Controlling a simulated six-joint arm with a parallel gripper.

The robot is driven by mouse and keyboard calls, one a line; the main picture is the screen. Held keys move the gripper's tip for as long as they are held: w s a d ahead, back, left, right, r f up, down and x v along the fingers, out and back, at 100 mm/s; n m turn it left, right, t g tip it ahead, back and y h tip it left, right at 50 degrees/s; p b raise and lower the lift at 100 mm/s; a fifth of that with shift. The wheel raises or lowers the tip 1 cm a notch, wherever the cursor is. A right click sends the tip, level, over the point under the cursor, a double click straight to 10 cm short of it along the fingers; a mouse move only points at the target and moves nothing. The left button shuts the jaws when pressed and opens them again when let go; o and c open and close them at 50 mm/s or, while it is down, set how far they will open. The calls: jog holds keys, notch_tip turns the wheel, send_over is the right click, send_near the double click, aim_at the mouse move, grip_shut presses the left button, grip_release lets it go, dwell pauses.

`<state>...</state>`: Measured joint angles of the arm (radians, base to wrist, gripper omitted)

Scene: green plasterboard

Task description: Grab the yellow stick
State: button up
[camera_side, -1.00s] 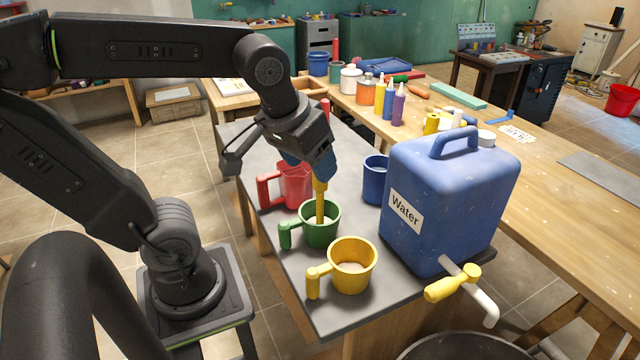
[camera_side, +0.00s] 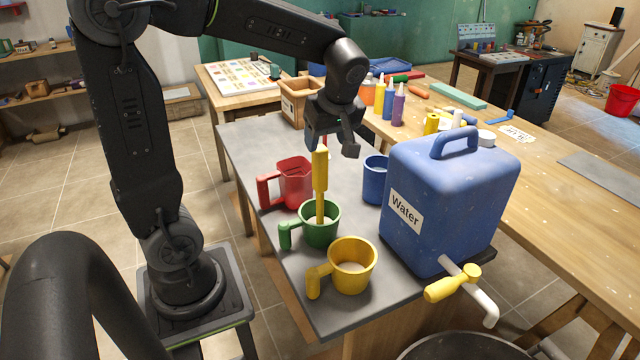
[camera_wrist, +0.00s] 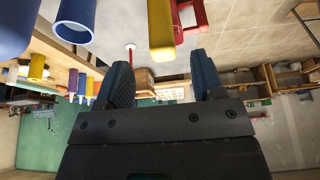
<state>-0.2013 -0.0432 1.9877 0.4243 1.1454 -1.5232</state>
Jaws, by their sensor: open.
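The yellow stick (camera_side: 320,172) stands nearly upright in the green mug (camera_side: 319,236), its lower end inside. My gripper (camera_side: 332,138) is just behind and above the stick's top in the side view, and its fingertips are mostly hidden there. In the wrist view my gripper (camera_wrist: 161,78) is open, with two blue fingers apart and nothing between them. The yellow stick (camera_wrist: 161,30) shows there just beyond the fingertips, roughly in line with the gap. It appears clear of both fingers.
A red mug (camera_side: 295,184), a yellow mug (camera_side: 352,266) and a blue cup (camera_side: 375,181) stand close around the green mug. A large blue water container (camera_side: 450,190) is at right. A wooden box (camera_side: 300,98) stands behind my gripper.

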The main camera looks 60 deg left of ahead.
aim_at(320, 159)
jog(key=x, duration=0.7)
jog(key=shift+a+f, duration=0.1)
jog(key=shift+f, duration=0.2)
jog(key=shift+r, duration=0.1)
grip_shut()
